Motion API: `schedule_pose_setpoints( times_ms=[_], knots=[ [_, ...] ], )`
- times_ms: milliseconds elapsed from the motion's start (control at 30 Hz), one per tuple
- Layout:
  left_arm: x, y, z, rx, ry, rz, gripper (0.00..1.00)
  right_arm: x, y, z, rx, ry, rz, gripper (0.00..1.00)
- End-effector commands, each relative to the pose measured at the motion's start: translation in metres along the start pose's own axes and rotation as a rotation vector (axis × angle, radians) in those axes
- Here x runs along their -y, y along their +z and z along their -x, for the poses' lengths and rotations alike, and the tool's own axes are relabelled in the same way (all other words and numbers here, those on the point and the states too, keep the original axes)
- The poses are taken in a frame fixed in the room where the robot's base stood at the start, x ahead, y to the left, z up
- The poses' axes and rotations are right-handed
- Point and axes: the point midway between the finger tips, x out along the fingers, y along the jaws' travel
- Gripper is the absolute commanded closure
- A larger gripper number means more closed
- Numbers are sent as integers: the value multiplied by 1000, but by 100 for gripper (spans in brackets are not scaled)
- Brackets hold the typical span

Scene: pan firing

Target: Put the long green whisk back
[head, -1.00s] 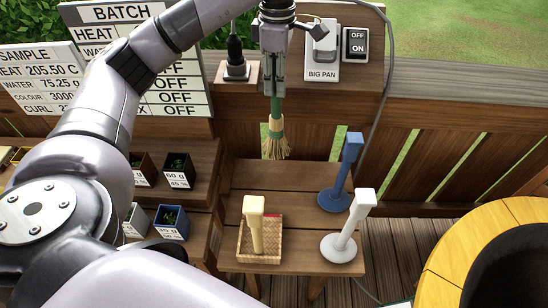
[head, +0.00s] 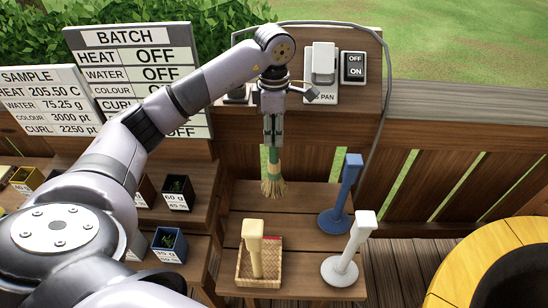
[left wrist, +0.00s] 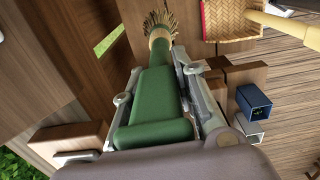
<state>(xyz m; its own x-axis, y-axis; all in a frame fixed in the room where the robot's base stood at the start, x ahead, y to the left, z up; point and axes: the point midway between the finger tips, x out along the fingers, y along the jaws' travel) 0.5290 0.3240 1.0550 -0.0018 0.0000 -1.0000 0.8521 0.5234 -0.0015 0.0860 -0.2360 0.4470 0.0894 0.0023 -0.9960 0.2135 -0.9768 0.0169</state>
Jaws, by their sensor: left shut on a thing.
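The long green whisk (head: 273,181) has a green handle and a straw brush end. My left gripper (head: 272,140) is shut on its handle, with the brush hanging down over the back left part of the low wooden table (head: 305,196). Whether the brush touches the table, I cannot tell. In the left wrist view the green handle (left wrist: 158,100) lies between the fingers, and the straw end points away from the gripper. My right gripper is not in view.
On the table, a blue post (head: 347,190) and a white post (head: 356,245) stand on round bases at the right. A woven basket (head: 245,272) with a cream block-topped post is in front. A yellow-rimmed pan (head: 450,270) is at the right.

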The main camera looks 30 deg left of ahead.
Motion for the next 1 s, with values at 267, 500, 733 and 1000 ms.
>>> schedule_pose_setpoints(
  times_ms=[267,500,733,1000],
  knots=[
    [0,0,-50,0,-2,0,100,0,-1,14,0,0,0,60],
    [1,-1,-76,-2,-3,0,100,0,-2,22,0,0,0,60],
    [0,0,-95,1,1,-1,100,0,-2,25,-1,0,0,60],
    [0,0,-98,0,1,-1,100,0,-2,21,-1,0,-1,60]
  ],
)
